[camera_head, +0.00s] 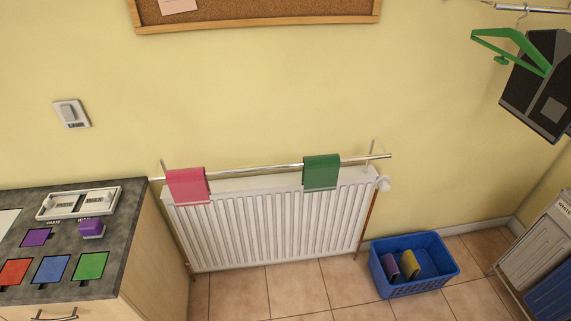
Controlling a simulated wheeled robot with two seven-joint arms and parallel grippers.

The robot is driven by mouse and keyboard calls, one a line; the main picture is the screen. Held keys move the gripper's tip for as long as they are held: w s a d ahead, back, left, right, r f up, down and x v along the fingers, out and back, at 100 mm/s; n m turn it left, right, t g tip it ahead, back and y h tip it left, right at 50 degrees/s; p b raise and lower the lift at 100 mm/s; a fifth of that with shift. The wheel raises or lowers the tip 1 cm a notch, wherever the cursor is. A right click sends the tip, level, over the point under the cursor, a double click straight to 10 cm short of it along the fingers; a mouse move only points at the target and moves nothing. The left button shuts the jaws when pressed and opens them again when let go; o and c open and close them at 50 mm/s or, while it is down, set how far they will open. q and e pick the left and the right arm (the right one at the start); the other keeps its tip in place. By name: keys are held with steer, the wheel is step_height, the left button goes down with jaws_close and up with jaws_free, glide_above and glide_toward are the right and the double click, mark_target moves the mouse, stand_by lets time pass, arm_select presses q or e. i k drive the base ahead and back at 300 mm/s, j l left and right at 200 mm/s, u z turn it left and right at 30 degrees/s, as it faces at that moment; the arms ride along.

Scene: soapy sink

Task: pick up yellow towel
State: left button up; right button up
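A yellow towel (411,264) sits in a blue basket (447,278) on the floor at the lower right. It looks rolled or folded and leans beside a purple item (389,266) in the same basket. The basket's near wall hides part of it. Neither of my grippers shows in the head view.
A white radiator (270,225) stands left of the basket, under a rail holding a pink towel (187,185) and a green towel (321,172). A counter (130,215) is at the left. A white rack (540,240) stands at the right. Tiled floor is clear before the radiator.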

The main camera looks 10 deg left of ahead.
mark_target(409, 266)
steer(key=i+l, duration=0.4)
steer(key=l, duration=0.15)
steer(key=i+l, duration=0.4)
steer(key=l, duration=0.15)
steer(key=i+l, duration=0.4)
steer(key=l, duration=0.15)
steer(key=k+l+z, duration=0.05)
